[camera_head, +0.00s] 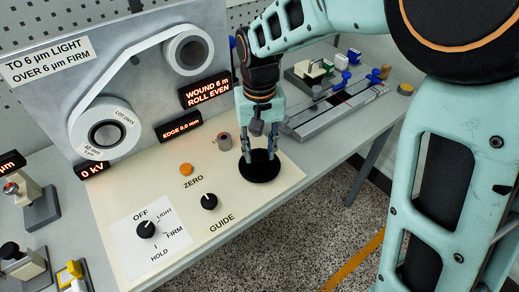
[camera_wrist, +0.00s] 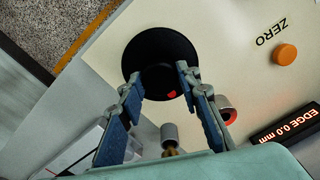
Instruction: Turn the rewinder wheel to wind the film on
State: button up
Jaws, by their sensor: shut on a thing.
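The rewinder wheel (camera_head: 260,172) is a black disc at the front right of the cream panel. It also shows in the wrist view (camera_wrist: 150,42), with a raised black middle and a small red mark. My gripper (camera_head: 260,156) points down over it, its two fingers on either side of the raised middle; the wrist view (camera_wrist: 158,82) shows the same grip. Clear film (camera_head: 115,72) runs from the lower left roll (camera_head: 82,132) to the upper right roll (camera_head: 170,55). A display (camera_head: 207,92) reads WOUND 6 m, ROLL EVEN.
An orange ZERO button (camera_head: 186,169), GUIDE knob (camera_head: 209,201) and selector knob (camera_head: 146,229) stand left of the wheel. A small grey-red cylinder (camera_head: 225,141) stands close by. Displays read EDGE 0.0 mm (camera_head: 180,128) and 0 kV (camera_head: 93,170). A grey rail fixture (camera_head: 325,115) lies right.

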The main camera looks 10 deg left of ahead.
aim_at(259, 154)
jog(key=shift+m, duration=1.2)
jog(key=o, duration=1.2)
jog(key=shift+c, duration=0.2)
notch_tip(259, 154, up, 12)
